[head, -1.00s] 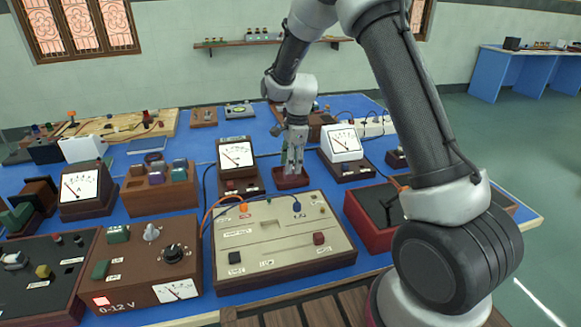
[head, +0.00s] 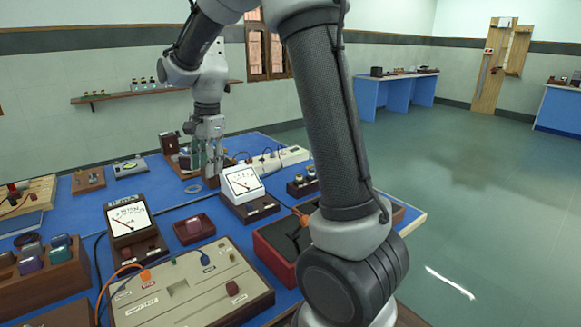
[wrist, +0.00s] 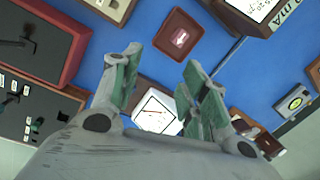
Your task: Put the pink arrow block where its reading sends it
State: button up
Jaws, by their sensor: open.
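A dark red tray (head: 208,235) stands on the blue bench behind the beige instrument box. A small pinkish block (head: 194,225) lies inside it; I cannot make out an arrow. The tray also shows in the wrist view (wrist: 160,43), with the reddish block (wrist: 181,38) in it. My gripper (head: 213,176) is open and empty above the bench, behind the white-faced meter (head: 242,182) and apart from the tray. In the wrist view the green-padded fingers (wrist: 158,88) are spread, with a meter (wrist: 157,112) seen between them.
The beige instrument box (head: 235,262) with wires is at the front. A wooden rack (head: 35,288) with several coloured blocks is at left. A white power strip (head: 285,160) lies behind.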

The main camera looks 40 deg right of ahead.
jog(key=s+d+r+n+t, duration=0.1)
jog(key=s+d+r+n, duration=0.25)
jog(key=s, duration=0.35)
jog(key=s+d+r+n+t, duration=0.1)
jog(key=s+d+r+n, duration=0.15)
jog(key=s+r, duration=0.35)
jog(key=s+d+f+n, duration=0.1)
jog(key=s+d+n, duration=0.1)
jog(key=s+n, duration=0.2)
jog(key=s+d+f+n+t+h, duration=0.1)
jog(key=s+n, duration=0.3)
jog(key=s, duration=0.7)
jog(key=shift+s+d+f, duration=0.2)
jog(key=shift+d, duration=0.15)
jog(key=shift+o, duration=0.3)
